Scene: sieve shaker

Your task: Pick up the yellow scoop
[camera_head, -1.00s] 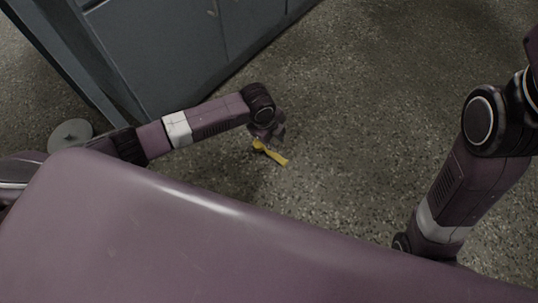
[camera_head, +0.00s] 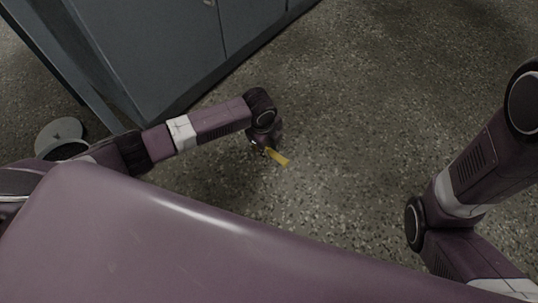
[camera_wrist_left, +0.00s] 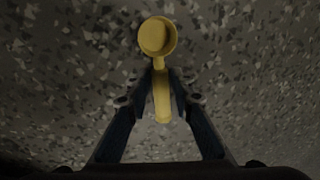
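The yellow scoop (camera_wrist_left: 158,37) shows in the left wrist view with its round cup beyond my fingertips and its handle running back between the fingers. In the head view only a small yellow part of the scoop (camera_head: 278,157) shows, low by the floor; the rest is hidden by my left gripper (camera_head: 260,144). My left gripper (camera_wrist_left: 161,70) has its fingertips close together on both sides of the scoop's narrow neck, and looks shut on it. Whether the scoop touches the floor I cannot tell. My right gripper is out of view; only the right arm shows.
Grey-blue cabinets (camera_head: 150,45) stand at the upper left, behind my left arm. A round grey disc-shaped thing (camera_head: 60,133) is at the far left. The speckled floor (camera_head: 370,110) is clear around the scoop and to the right.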

